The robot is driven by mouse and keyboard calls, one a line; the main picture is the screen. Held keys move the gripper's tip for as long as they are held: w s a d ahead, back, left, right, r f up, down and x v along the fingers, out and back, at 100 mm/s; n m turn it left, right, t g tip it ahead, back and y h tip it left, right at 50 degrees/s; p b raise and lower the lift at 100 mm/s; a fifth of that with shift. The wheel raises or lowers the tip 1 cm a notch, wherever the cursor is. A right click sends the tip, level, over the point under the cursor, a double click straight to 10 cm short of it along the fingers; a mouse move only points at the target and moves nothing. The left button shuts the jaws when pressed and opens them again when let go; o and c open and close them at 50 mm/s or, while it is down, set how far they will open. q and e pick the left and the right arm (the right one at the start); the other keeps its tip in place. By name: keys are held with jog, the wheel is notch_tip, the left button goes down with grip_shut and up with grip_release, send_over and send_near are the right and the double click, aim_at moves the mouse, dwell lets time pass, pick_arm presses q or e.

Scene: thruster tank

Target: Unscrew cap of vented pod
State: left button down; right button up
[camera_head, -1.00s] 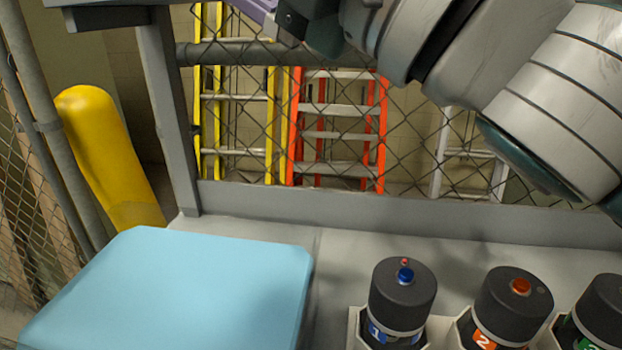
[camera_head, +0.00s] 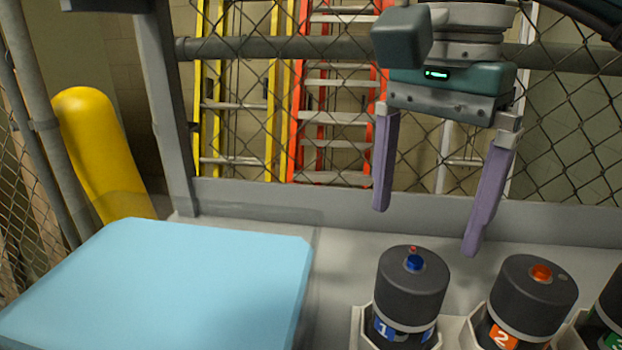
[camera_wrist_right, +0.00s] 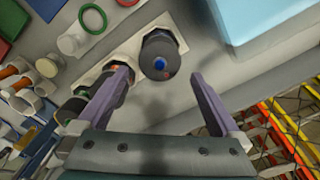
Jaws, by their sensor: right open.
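Pod 1 (camera_head: 405,296) is a dark cylinder with a black cap (camera_head: 411,285), a blue knob and a small red piece on top. It stands upright in a pale holder. Pod 2 (camera_head: 525,300) has a black cap with an orange-red knob and a small grey spot. A third pod (camera_head: 609,315) with a green label is cut off at the right edge. I cannot tell for sure which pod is vented. My right gripper (camera_head: 426,230) is open and empty, pointing down above pod 1. In the right wrist view pod 1 (camera_wrist_right: 160,48) lies between and just beyond the fingertips.
A light blue pad (camera_head: 165,285) covers the left of the grey bench. A grey rail (camera_head: 300,200) and chain-link fence stand behind, with ladders beyond.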

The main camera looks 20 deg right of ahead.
aim_at(412, 263)
pick_arm(q)
jog(key=shift+a+r, duration=0.1)
jog(key=shift+r, duration=0.1)
pick_arm(e)
notch_tip(412, 263, down, 9)
jog(key=shift+a+r, duration=0.1)
jog(key=shift+c, duration=0.4)
jog(key=c, duration=0.9)
jog(key=o, duration=0.7)
jog(key=c, duration=0.7)
pick_arm(q)
jog(key=shift+f, duration=0.1)
